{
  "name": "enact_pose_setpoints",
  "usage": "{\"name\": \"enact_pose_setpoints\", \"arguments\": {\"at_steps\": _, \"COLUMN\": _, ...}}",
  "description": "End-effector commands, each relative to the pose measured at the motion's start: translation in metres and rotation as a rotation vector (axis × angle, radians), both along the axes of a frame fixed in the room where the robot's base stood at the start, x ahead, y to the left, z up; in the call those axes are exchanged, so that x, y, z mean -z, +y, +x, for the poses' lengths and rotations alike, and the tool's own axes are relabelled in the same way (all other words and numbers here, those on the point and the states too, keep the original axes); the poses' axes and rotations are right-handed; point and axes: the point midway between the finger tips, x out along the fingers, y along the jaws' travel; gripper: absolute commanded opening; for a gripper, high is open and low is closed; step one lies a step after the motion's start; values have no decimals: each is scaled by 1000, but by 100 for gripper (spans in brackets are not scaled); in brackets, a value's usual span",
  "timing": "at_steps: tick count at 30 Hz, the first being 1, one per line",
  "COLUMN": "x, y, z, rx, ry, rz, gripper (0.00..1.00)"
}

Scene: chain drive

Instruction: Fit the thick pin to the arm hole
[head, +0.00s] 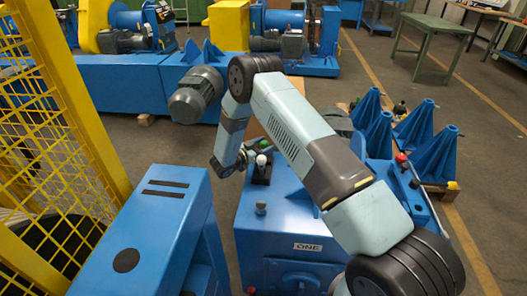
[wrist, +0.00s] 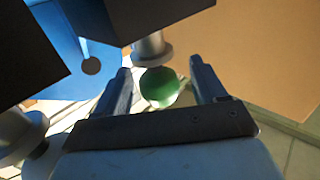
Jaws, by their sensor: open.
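In the wrist view my gripper (wrist: 160,68) is open, its two fingers spread. A round green knob (wrist: 160,88) shows between the fingers, with a visible gap on each side. A grey, flanged cylinder (wrist: 151,48) stands out from a dark block just beyond the fingertips; I cannot tell whether this is the thick pin. A blue plate (wrist: 75,35) with a dark round hole (wrist: 91,66) lies at upper left; I cannot tell whether this is the arm hole. In the head view, the fingertips are too small to make out.
In the head view, a blue cabinet marked ONE (head: 307,247) carries a green knob and a white ball (head: 261,160). A blue box (head: 150,225) stands left, beside a yellow mesh fence (head: 50,120). Blue pyramid stands (head: 415,125) are at right. Another grey cylinder (wrist: 20,130) shows in the wrist view.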

Motion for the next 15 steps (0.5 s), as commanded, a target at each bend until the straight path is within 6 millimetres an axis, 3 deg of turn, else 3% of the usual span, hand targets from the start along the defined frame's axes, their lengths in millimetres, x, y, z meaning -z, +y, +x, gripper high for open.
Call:
{"name": "enact_pose_setpoints", "arguments": {"at_steps": 2, "x": 0, "y": 0, "z": 0, "rx": 0, "ry": 0, "rz": 0, "gripper": 70}}
{"name": "enact_pose_setpoints", "arguments": {"at_steps": 15, "x": 0, "y": 1, "z": 0, "rx": 0, "ry": 0, "rz": 0, "gripper": 27}}
